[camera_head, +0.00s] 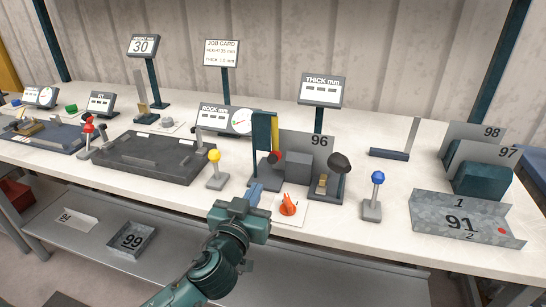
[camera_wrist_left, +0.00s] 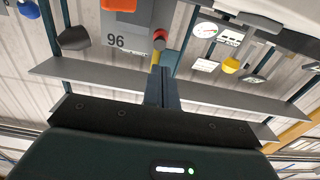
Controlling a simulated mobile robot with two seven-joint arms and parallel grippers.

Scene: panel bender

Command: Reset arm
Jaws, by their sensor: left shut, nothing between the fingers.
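My left arm comes in from the bottom of the head view. Its gripper (camera_head: 254,191) is at the bench's front edge, between the yellow-knobbed lever (camera_head: 214,156) and the orange piece (camera_head: 288,204) on a white card. The fingers are together with nothing between them. The left wrist view also shows the closed fingers (camera_wrist_left: 161,86), pointing toward the panel marked 96 (camera_wrist_left: 115,43). In the head view the panel 96 (camera_head: 318,141) stands in a fixture behind the gripper. My right gripper is in neither view.
A dark flat fixture (camera_head: 148,158) lies left of the gripper. A blue-knobbed lever (camera_head: 375,182) and bent panel 91 (camera_head: 460,216) stand to the right. Panels 98 (camera_head: 490,132) and 97 (camera_head: 505,153) are in a rack. A lower shelf (camera_head: 90,245) holds parts 94 and 99.

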